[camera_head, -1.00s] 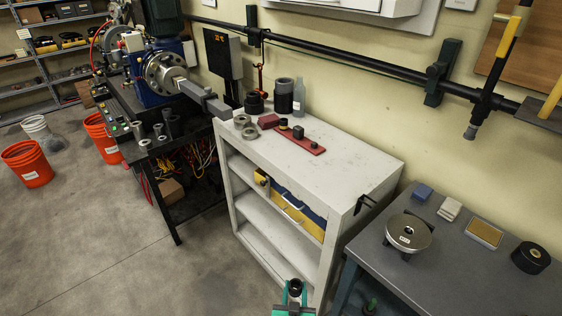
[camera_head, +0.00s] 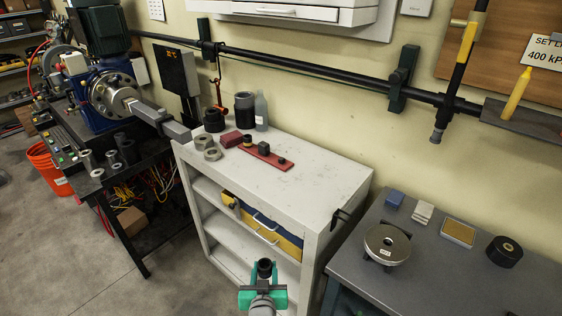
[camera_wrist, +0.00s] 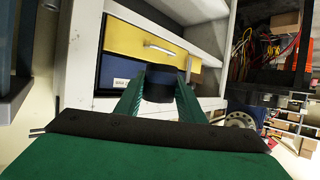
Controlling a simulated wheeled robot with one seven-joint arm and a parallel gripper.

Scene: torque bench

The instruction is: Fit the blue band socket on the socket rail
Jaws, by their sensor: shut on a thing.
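My gripper (camera_head: 263,278), with green fingers, is shut on a dark, round socket (camera_head: 264,266) in front of the white cabinet, at the bottom of the head view. In the wrist view the socket (camera_wrist: 160,84) sits between the green fingertips (camera_wrist: 158,92), with a dark bluish upper part. The red socket rail (camera_head: 262,156) lies on the cabinet top, apart from my gripper. It carries a small dark piece with a yellowish band (camera_head: 247,141) at its far end, a black block (camera_head: 265,149) in the middle and a small dark piece (camera_head: 281,161) at its near end.
On the white cabinet top (camera_head: 320,178), grey rings (camera_head: 209,147), a dark red block (camera_head: 231,138), dark cylinders (camera_head: 244,108) and a bottle (camera_head: 261,110) stand around the rail's far end. The top's right part is clear. A grey table (camera_head: 435,262) stands at right.

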